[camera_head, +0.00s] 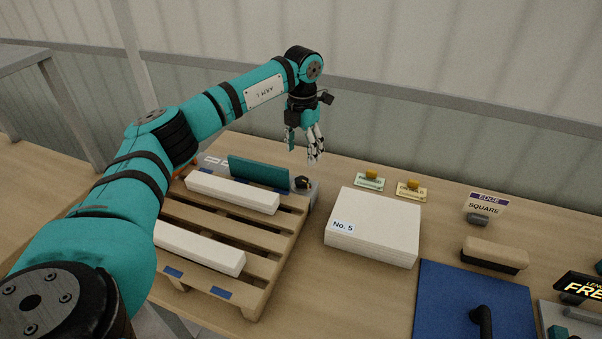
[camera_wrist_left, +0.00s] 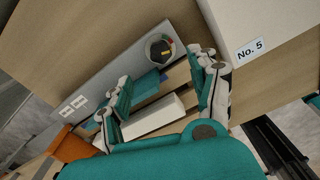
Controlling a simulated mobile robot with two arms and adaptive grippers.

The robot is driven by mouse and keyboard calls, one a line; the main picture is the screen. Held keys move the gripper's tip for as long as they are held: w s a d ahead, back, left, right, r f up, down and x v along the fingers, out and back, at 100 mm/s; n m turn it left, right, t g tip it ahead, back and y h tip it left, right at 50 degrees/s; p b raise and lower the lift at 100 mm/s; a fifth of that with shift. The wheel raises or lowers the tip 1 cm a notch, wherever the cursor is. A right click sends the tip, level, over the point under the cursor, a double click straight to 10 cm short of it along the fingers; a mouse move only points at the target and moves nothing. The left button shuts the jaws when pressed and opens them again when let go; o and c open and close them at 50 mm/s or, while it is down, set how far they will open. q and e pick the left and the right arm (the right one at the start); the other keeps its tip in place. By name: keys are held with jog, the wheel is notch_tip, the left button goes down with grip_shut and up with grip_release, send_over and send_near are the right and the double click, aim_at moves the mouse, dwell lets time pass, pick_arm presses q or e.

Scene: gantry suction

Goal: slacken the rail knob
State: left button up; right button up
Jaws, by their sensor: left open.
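The rail knob (camera_head: 301,183) is a small black knob at the right end of the grey rail along the pallet's back edge. In the left wrist view the knob (camera_wrist_left: 160,48) is round and black, with a yellowish mark and a coloured arc beside it on the grey rail (camera_wrist_left: 98,84). My left gripper (camera_head: 304,153) is open and empty, pointing down above and behind the knob. In the left wrist view its fingers (camera_wrist_left: 165,88) are spread, and the knob shows beyond them, not between the tips. My right gripper is not in view.
A teal plate (camera_head: 258,171) stands beside the knob on the wooden pallet (camera_head: 275,243), with white bars (camera_head: 232,191) in front. To the right are a white stack (camera_head: 385,222) labelled No. 5, two small signs (camera_head: 370,181), a brush-like block (camera_head: 494,254) and a blue board (camera_head: 465,295).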

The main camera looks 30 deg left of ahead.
aim_at(301, 179)
pick_arm(q)
notch_tip(301, 179, down, 8)
jog(key=shift+s+p, duration=0.1)
jog(key=shift+p, duration=0.7)
jog(key=shift+f, duration=0.4)
jog(key=shift+s+f, duration=0.1)
jog(key=shift+f, duration=0.15)
jog(key=shift+c, duration=0.4)
jog(key=c, duration=1.1)
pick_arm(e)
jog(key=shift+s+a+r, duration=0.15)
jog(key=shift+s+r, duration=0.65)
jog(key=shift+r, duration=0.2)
